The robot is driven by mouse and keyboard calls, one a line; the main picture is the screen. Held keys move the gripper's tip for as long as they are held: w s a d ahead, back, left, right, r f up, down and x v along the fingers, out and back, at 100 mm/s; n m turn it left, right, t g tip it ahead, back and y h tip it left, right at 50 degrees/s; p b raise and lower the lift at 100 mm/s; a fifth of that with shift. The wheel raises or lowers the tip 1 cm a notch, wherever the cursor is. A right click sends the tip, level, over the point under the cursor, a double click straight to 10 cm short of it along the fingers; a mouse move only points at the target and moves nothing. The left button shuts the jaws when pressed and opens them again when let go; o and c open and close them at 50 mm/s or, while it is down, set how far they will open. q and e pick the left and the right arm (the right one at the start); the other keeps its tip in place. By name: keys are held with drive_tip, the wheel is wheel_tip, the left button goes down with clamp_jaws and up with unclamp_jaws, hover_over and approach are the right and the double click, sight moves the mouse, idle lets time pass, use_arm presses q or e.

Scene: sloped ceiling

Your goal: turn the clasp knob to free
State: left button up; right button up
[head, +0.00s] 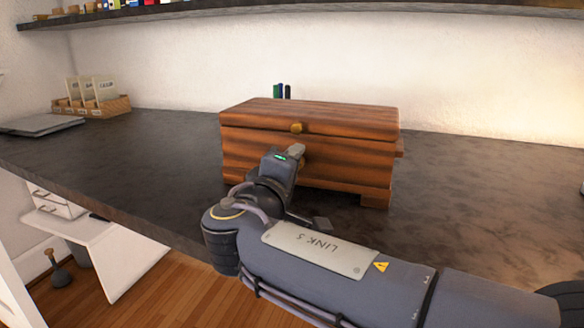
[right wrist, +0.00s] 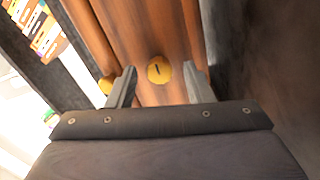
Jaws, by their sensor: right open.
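A wooden chest (head: 310,115) with a closed lid stands on the dark counter. A round brass knob (head: 296,128) sits on the front of its lid. In the right wrist view a round brass clasp knob (right wrist: 158,70) with a dark slot is on the chest's front face. My right gripper (head: 297,153) is open at the chest front, below the lid knob. In the right wrist view its fingers (right wrist: 159,75) are on either side of the clasp knob, with gaps showing. In the head view the gripper hides the clasp knob. My left gripper is not in view.
The counter (head: 470,190) is clear to the right of the chest. A wicker tray with cards (head: 92,106) and a flat grey item (head: 42,125) lie at the far left. A shelf (head: 300,10) runs above.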

drive_tip(key=p+v, duration=0.1)
drive_tip(key=v, duration=0.6)
drive_tip(key=shift+s+r+p, duration=0.1)
drive_tip(key=shift+p, duration=0.25)
drive_tip(key=shift+s+a, duration=0.1)
drive_tip(key=shift+s, duration=0.15)
